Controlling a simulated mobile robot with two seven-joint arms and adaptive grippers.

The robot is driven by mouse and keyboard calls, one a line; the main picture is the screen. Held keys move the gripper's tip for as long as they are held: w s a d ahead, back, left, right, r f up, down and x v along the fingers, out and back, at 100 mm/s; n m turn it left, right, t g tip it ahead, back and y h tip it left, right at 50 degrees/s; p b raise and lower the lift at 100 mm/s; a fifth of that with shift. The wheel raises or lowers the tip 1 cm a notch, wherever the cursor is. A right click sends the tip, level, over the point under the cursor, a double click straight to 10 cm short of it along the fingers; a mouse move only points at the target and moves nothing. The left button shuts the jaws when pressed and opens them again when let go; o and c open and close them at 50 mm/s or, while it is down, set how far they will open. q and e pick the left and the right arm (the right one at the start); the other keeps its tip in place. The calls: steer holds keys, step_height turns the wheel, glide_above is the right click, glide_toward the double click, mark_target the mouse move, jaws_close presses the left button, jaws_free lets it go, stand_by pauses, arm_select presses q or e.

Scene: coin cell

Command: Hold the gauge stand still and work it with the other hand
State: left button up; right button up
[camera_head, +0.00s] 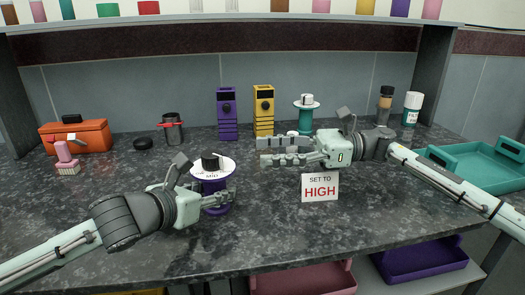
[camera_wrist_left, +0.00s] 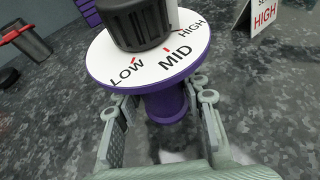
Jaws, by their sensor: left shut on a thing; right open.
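The gauge stand (camera_head: 212,170) has a purple stem, a white dial disc marked LOW, MID and HIGH, and a black knob on top. It stands upright on the counter. In the left wrist view the dial (camera_wrist_left: 105,58) shows red marks near LOW and MID; I cannot tell which way the knob (camera_wrist_left: 137,22) points. My left gripper (camera_head: 228,197) is shut around the purple stem (camera_wrist_left: 165,105), below the disc. My right gripper (camera_head: 262,151) is open and empty, to the right of and behind the stand. A white card (camera_head: 320,186) reads "SET TO HIGH".
A purple box (camera_head: 228,112), a yellow box (camera_head: 263,108) and a teal stand with a white disc (camera_head: 306,116) are at the back. An orange toolbox (camera_head: 75,136), pink brush (camera_head: 65,156) and dark cup (camera_head: 172,130) are left. A teal tray (camera_head: 470,170) is right.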

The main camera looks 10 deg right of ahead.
arm_select(q)
steer(key=o, duration=1.4)
steer(key=shift+s, duration=0.1)
